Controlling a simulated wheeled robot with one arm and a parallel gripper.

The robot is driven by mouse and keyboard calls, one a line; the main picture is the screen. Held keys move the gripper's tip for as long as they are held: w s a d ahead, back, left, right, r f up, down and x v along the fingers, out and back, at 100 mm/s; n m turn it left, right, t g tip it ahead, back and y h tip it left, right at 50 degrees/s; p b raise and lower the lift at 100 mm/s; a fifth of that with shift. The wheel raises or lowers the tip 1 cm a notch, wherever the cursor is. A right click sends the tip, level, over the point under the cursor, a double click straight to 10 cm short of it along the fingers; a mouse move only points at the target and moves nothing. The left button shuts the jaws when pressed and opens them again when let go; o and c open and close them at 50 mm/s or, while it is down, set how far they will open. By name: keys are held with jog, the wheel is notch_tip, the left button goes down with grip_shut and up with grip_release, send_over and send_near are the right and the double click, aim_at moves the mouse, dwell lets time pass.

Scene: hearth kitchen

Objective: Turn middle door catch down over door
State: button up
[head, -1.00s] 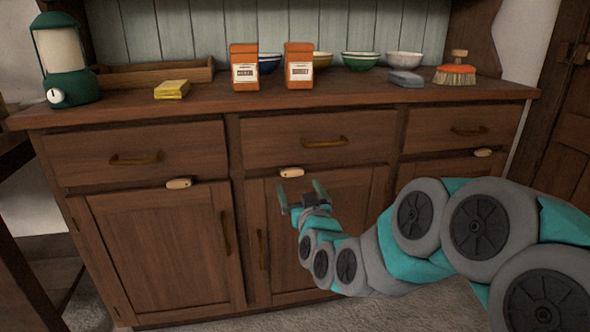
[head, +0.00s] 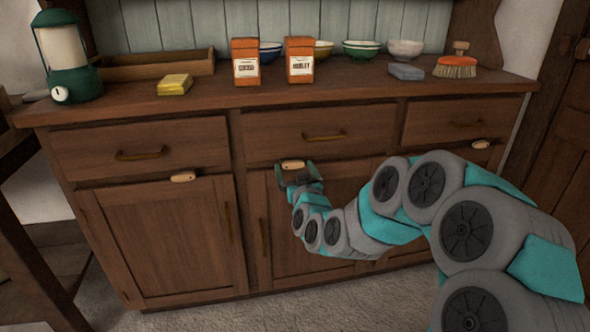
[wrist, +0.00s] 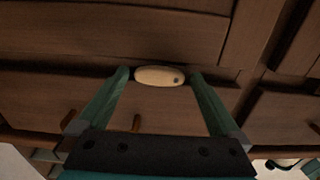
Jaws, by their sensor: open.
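The middle door catch (head: 292,165) is a small pale wooden piece lying horizontally on the rail between the middle drawer and the middle door (head: 330,200). In the wrist view the catch (wrist: 160,76) lies level between my fingertips, with a dark pivot spot near its right end. My gripper (head: 295,171) is open, one finger to each side of the catch. It also shows in the wrist view (wrist: 160,80). I cannot tell whether a finger touches the catch. The middle door is closed, and my arm covers part of it.
Two similar catches, left (head: 183,177) and right (head: 480,145), lie horizontally above the other doors. The middle drawer handle (head: 325,136) sticks out above my gripper. The countertop (head: 330,92) holds orange packets, bowls, a brush and a lantern. The floor in front is clear.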

jog(key=c, duration=1.4)
